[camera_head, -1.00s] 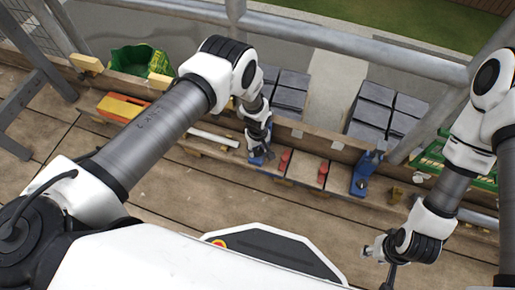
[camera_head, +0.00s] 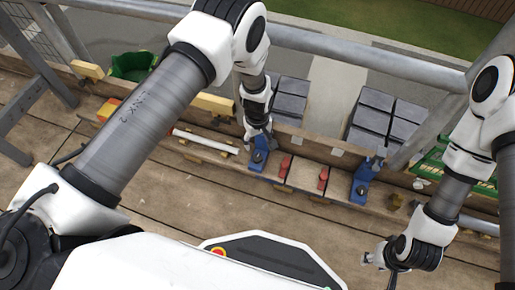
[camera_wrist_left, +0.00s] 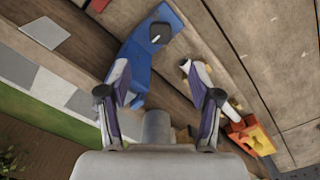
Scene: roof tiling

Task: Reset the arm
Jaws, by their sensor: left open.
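My left gripper (camera_head: 259,138) is above the left blue tool (camera_head: 258,162) on the wooden ledge.
A second blue tool (camera_head: 364,180) and two red-handled items (camera_head: 285,165) (camera_head: 323,178) sit along the ledge. A white tube (camera_head: 205,140) lies left of them. A metal railing (camera_head: 370,60) runs behind, with grey tile stacks (camera_head: 289,100) (camera_head: 385,115) beyond. The plank floor (camera_head: 165,205) is clear.

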